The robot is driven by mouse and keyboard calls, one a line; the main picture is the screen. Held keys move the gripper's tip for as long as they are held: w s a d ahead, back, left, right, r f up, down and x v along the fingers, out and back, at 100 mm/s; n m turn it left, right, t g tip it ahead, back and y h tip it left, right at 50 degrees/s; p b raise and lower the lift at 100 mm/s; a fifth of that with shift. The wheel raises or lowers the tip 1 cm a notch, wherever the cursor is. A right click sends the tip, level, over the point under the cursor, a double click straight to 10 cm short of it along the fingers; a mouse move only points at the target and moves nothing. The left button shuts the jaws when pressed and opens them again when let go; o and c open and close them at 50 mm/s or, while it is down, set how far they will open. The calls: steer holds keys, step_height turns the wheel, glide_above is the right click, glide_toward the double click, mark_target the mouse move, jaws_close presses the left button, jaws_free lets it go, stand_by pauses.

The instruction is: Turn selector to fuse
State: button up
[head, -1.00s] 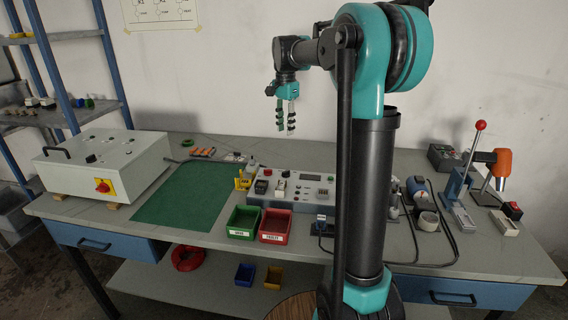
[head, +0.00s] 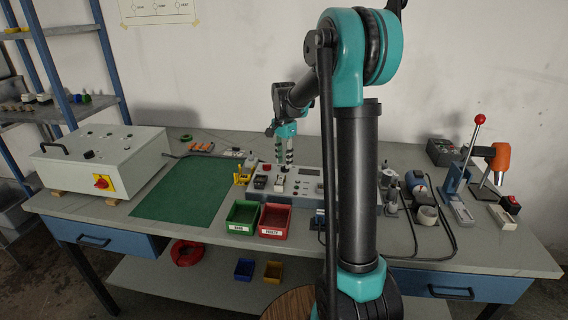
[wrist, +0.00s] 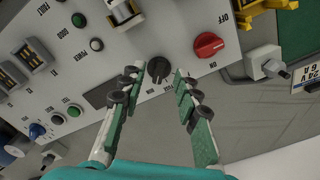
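The selector, a small black rotary knob (wrist: 158,68), sits on the pale face of the test panel (wrist: 185,15). In the wrist view it lies between the two green-padded fingertips of my gripper (wrist: 161,76). The fingers are open on either side of it, with gaps showing. I cannot tell whether the fingertips are at the knob's height. The knob's exact pointing and its position labels are too small or hidden to read. In the head view my gripper (head: 284,155) points down over the tester (head: 318,185), and its fingers hide the knob.
A red knob (wrist: 208,45) marked OFF and ON is close beside the right finger. A green bin (head: 242,218) and a red bin (head: 274,221) stand in front of the tester. A green mat (head: 180,195) lies clear to the left.

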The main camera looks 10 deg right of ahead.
steer(key=shift+f, duration=0.9)
jaws_close()
steer(key=n, duration=0.4)
steer(key=shift+s+d+n, duration=0.1)
steer(key=shift+n, duration=1.8)
